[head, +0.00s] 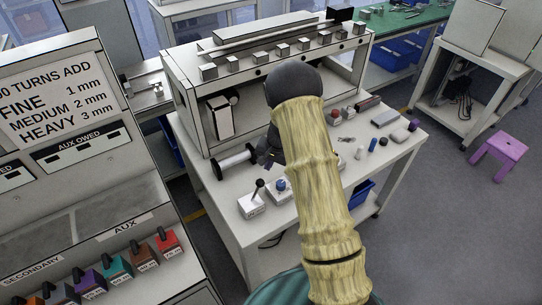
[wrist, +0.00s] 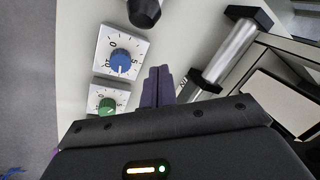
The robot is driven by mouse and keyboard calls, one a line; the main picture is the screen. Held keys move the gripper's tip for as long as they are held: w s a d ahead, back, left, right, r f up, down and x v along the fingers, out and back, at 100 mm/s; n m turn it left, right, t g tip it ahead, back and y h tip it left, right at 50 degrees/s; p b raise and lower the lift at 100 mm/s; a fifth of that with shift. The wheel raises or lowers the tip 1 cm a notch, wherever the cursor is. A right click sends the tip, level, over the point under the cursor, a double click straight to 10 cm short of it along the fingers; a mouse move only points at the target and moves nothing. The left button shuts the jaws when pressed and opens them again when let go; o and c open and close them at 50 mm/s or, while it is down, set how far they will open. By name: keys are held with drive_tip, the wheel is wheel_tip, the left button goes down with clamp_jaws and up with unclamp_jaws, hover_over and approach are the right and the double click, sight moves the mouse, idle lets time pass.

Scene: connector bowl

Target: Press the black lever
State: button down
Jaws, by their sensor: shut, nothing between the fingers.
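The black lever (head: 258,188) stands up from a small white box (head: 252,206) near the front left of the white workbench. Its rounded black end shows at the top edge in the wrist view (wrist: 145,12), cut off by the frame. My gripper (wrist: 158,86) is shut and empty, its two dark purple fingers side by side, pointing up in the picture. The lever is ahead of the fingertips and a little left, with a visible gap. In the head view, my gripper (head: 266,152) is partly hidden by my arm, behind the lever box.
A blue dial (wrist: 121,62) and a green dial (wrist: 107,106) on white plates lie left of my fingers. A metal bar with black ends (wrist: 232,48) lies to their right. A shelf unit (head: 185,110) stands behind. Small parts lie on the bench's right side.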

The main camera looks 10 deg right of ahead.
sight(256, 191)
drive_tip(key=x, duration=0.2)
drive_tip(key=shift+a+f+p, duration=0.1)
drive_tip(key=shift+f+p, duration=0.2)
drive_tip(key=s, duration=0.1)
drive_tip(key=s+a+p, duration=0.1)
drive_tip(key=s+r, duration=0.1)
drive_tip(key=shift+s+a+p, duration=0.1)
drive_tip(key=shift+a+p, duration=0.25)
drive_tip(key=shift+a, duration=0.05)
